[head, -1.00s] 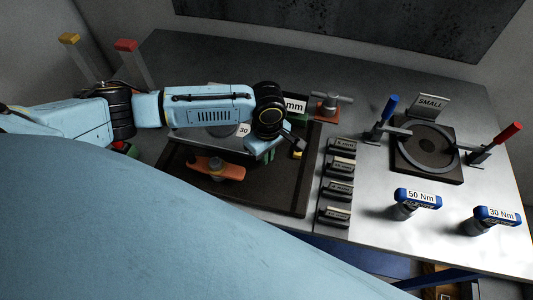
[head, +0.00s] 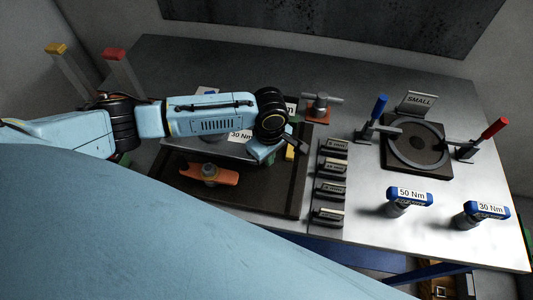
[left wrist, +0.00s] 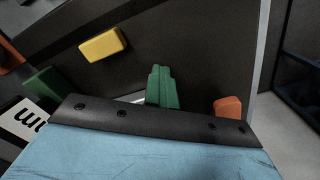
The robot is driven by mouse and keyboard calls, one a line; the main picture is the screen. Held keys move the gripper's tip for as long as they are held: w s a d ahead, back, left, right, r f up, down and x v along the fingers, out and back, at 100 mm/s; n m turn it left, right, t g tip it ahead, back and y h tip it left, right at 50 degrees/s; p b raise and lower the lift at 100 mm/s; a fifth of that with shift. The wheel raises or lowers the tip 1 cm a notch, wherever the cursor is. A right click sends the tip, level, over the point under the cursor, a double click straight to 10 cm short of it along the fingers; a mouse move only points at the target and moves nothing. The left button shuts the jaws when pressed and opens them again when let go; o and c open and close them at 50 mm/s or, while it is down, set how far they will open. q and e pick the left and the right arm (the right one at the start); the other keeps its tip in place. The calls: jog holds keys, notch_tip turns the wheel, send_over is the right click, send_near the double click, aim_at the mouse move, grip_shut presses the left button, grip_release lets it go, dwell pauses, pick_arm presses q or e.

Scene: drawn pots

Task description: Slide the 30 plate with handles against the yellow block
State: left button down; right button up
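The plate marked 30 Nm (head: 241,136) lies in the dark tray (head: 268,200) in the head view, mostly hidden under my left arm. Its grey edge and white label show; its handles cannot be made out. The yellow block (head: 290,153) stands right of my left gripper (head: 276,150), near the tray's right side. The yellow block also shows at upper left in the left wrist view (left wrist: 102,44). My left gripper is low over the tray, just left of the yellow block; its fingers are not clear enough to tell open from shut. My right gripper is out of view.
An orange part (head: 208,173) lies in the tray's front left. A green piece (left wrist: 162,88) and an orange block (left wrist: 228,108) show in the left wrist view. Labelled dark blocks (head: 331,168) line the tray's right. A round fixture (head: 417,147) stands farther right.

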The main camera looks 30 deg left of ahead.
pick_arm(q)
jog(key=shift+s+d+p, duration=0.1)
jog(key=shift+d+p, duration=0.75)
jog(key=shift+d, duration=1.45)
jog(key=c, duration=1.7)
grip_release()
jog(key=shift+r, duration=0.15)
notch_tip(320, 180, up, 13)
